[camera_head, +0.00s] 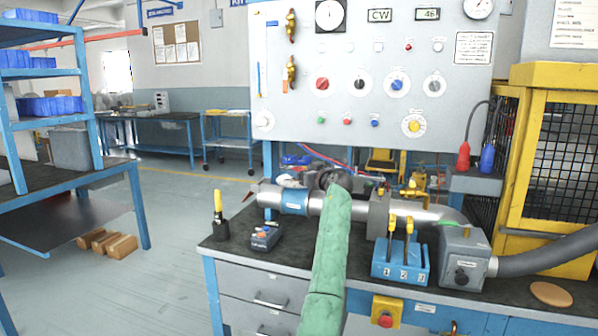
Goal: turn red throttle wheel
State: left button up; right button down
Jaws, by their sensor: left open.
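My left arm, in a green sleeve, reaches up from the bottom centre to the metal pipe on the bench. My left gripper (334,178) is a small dark shape at the sleeve's far end, by the top of the pipe (333,203). It is open, but its fingertips are hard to make out. I cannot clearly see a red throttle wheel; the sleeve and gripper cover part of the pipe. A red knob (322,84) shows on the grey panel (340,127), well above the gripper. My right gripper is not in view.
A blue numbered block (400,271) with yellow-handled tools and a grey box (465,262) stand right of my arm. A small blue device (265,238) and a black holder (220,231) stand left. A yellow cage (560,150) borders the right side.

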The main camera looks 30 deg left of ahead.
pick_arm(q)
jog(key=v, duration=0.4)
jog(key=shift+s+d, duration=0.1)
jog(key=shift+d, duration=0.15)
jog(key=shift+s+d, duration=0.1)
jog(key=shift+d, duration=0.1)
